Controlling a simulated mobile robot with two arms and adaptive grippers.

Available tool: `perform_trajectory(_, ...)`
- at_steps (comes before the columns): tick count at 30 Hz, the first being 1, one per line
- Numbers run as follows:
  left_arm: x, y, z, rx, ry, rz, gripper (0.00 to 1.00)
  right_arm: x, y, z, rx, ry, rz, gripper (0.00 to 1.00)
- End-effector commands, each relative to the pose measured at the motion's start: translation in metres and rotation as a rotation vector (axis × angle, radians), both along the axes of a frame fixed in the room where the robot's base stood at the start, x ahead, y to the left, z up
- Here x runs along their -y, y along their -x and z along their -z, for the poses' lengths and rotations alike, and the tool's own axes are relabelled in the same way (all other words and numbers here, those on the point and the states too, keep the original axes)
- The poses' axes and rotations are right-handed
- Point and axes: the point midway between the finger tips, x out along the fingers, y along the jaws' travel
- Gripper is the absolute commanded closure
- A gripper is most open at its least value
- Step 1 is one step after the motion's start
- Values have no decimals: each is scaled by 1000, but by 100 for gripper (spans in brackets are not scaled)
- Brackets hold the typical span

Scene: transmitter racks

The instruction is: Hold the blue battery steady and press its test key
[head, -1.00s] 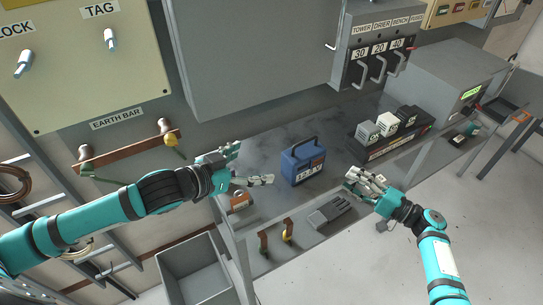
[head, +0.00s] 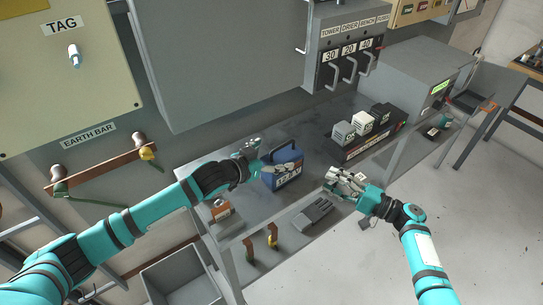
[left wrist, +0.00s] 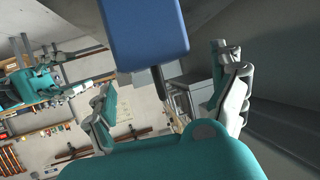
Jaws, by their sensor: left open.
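The blue battery (head: 289,180) stands upright on the grey bench top, with a dark handle and a front label reading about 12.6. My left gripper (head: 263,157) is open around its left end, one finger behind it and one across its front. In the left wrist view the blue battery (left wrist: 147,32) reaches down between the open fingers of my left gripper (left wrist: 170,92); I see no clear contact. My right gripper (head: 336,184) is over the bench's front edge, right of the battery, apart from it; its finger gap is unclear. I cannot make out the test key.
A black rack with several small blocks (head: 365,137) stands right of the battery, and a grey unit with a green display (head: 408,75) beyond it. A grey multi-part object (head: 312,214) lies at the front below my right gripper. A grey bin (head: 182,278) stands lower left.

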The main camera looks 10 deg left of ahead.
Motion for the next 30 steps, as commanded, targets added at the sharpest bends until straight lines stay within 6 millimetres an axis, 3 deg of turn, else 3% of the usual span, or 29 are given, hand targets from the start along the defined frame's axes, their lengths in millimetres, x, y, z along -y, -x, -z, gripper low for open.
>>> perform_trajectory(9,1,-1,1,0,0,1,6,0,0,0,0,0,0,62)
perform_trajectory(30,2,-1,1,-2,1,1,98,0,0,0,0,0,0,62)
